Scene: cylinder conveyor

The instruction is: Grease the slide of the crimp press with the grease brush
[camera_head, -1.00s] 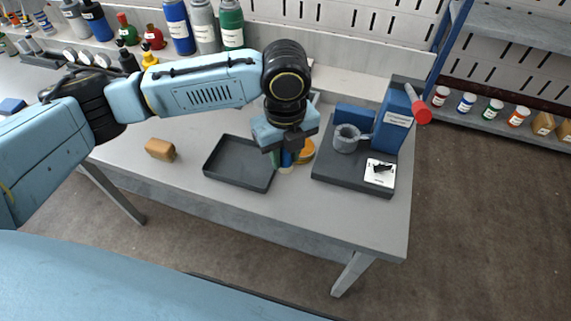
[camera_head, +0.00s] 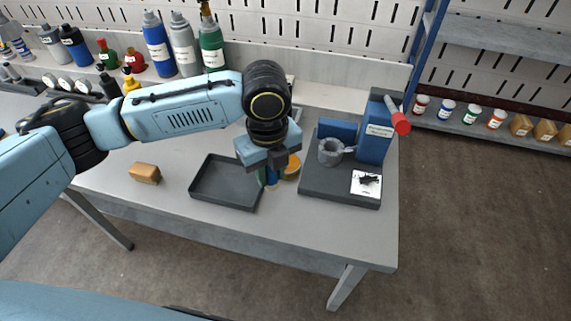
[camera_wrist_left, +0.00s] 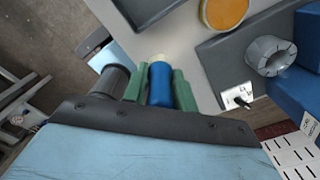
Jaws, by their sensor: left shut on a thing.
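My left gripper (camera_head: 269,178) hangs above the bench between the grey tray and the grease tin, shut on the grease brush. The brush's blue handle (camera_wrist_left: 160,84) sits between the green fingers in the left wrist view, and its pale tip points away from the gripper. The open tin of orange grease (camera_head: 292,167) is just right of the gripper; it also shows in the left wrist view (camera_wrist_left: 225,12). The crimp press (camera_head: 375,135) stands to the right, blue with a red-ended lever and a grey ring (camera_head: 330,151) on a dark base. I cannot pick out its slide surely. My right gripper is out of view.
The dark shallow tray (camera_head: 222,204) lies left of the gripper. A tan block (camera_head: 145,173) sits further left. A white card (camera_head: 366,184) with a black mark lies on the press base. Bottles (camera_head: 157,45) line the back. The front bench strip is clear.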

